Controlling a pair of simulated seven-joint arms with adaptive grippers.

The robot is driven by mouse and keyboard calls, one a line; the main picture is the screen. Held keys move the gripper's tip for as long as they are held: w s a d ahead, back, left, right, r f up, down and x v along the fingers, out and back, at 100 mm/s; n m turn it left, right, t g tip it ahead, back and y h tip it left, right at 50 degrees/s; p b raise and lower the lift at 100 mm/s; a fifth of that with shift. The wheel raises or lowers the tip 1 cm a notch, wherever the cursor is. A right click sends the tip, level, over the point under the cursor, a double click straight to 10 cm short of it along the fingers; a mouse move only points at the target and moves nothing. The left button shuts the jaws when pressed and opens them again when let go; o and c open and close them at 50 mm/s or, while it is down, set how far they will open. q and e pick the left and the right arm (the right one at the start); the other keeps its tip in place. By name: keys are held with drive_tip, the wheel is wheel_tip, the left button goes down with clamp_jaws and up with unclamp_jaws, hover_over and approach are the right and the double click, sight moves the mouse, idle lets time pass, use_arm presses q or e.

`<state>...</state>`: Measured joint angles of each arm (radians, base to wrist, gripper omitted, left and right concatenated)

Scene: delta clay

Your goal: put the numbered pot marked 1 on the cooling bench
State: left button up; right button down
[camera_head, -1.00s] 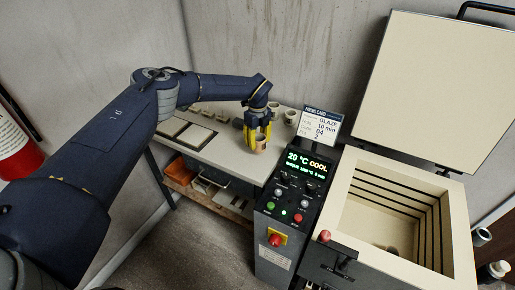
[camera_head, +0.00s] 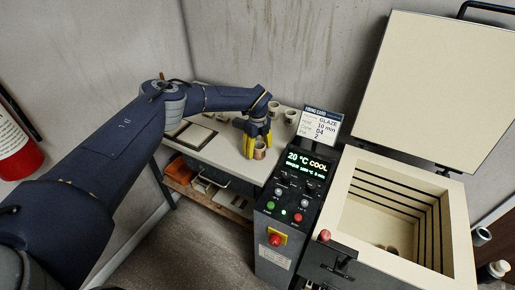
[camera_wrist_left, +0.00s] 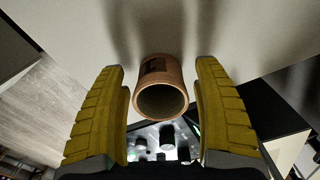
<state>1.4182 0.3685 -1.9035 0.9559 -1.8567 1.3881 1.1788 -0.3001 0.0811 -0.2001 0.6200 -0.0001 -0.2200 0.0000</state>
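A small brown clay pot (camera_head: 260,152) is at the front edge area of the pale bench (camera_head: 222,150). It appears upright on the bench top. My left gripper (camera_head: 257,146) has its yellow fingers on either side of this pot. In the left wrist view the pot (camera_wrist_left: 160,90) sits between the two fingers, with a narrow gap on each side, so the gripper (camera_wrist_left: 162,110) is open. A dark mark shows on the pot's wall, but I cannot read it. My right gripper is not in view.
Other small pots (camera_head: 291,117) stand toward the back of the bench. Dark-framed pale tiles (camera_head: 195,135) lie on its left part. A control panel (camera_head: 293,187) and an open kiln (camera_head: 345,215) with small pots inside stand right of the bench. A card (camera_head: 320,123) stands behind the panel.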

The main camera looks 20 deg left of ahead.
use_arm(q)
drive_tip(key=shift+r, duration=0.1)
wheel_tip(320, 180, up, 12)
idle(0.8)
